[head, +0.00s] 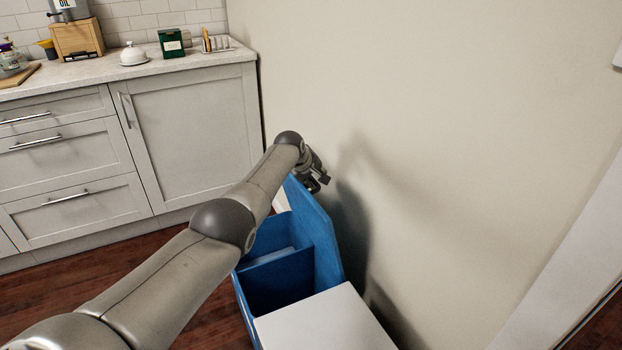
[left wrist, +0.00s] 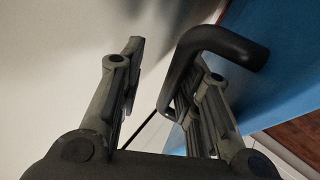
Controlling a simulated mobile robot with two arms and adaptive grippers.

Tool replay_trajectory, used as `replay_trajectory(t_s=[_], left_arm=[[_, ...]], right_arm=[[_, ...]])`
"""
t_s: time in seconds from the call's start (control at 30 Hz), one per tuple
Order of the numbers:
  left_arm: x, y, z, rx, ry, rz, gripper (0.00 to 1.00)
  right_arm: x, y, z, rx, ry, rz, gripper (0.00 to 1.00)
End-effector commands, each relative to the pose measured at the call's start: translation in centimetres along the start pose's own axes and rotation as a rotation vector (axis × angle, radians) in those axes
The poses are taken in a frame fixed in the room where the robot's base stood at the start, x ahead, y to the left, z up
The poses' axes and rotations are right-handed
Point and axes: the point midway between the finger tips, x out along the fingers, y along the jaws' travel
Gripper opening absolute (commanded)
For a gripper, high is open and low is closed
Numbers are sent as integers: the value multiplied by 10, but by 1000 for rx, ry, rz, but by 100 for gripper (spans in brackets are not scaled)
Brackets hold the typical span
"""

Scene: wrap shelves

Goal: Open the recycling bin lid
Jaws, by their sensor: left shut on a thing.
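The recycling bin (head: 241,290) is a blue box on the floor against the wall. Its blue lid (head: 318,235) stands raised and tilted up near the wall, so part of the inside shows. My left gripper (head: 318,178) is at the upper edge of the lid, near the wall. My arm hides part of the bin in the head view. My right gripper is out of view.
A white flat cover (head: 325,322) closes the near section beside the open one. Grey cabinets (head: 195,135) with a counter stand at the left. The beige wall (head: 430,120) is close behind the lid. Wooden floor (head: 120,285) is clear at the left.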

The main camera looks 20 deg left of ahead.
Motion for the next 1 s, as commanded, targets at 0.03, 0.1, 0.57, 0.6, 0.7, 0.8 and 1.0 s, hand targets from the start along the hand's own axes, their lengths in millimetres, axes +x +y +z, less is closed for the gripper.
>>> replay_trajectory(t_s=[0.03,0.1,0.57,0.6,0.7,0.8,1.0], left_arm=[[2,1,5,2,-5,4,21],[3,0,5,1,-6,2,21],[5,-5,8,-1,-13,-8,21],[5,-5,8,-2,-14,-9,21],[3,-5,8,-2,-15,-8,21],[-1,-4,8,-2,-16,-7,21],[-13,-2,8,-1,-15,-5,21]], right_arm=[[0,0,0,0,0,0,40],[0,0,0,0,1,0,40],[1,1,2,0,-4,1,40],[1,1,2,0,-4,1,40],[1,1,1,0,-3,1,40],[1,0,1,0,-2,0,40],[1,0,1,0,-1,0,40]])
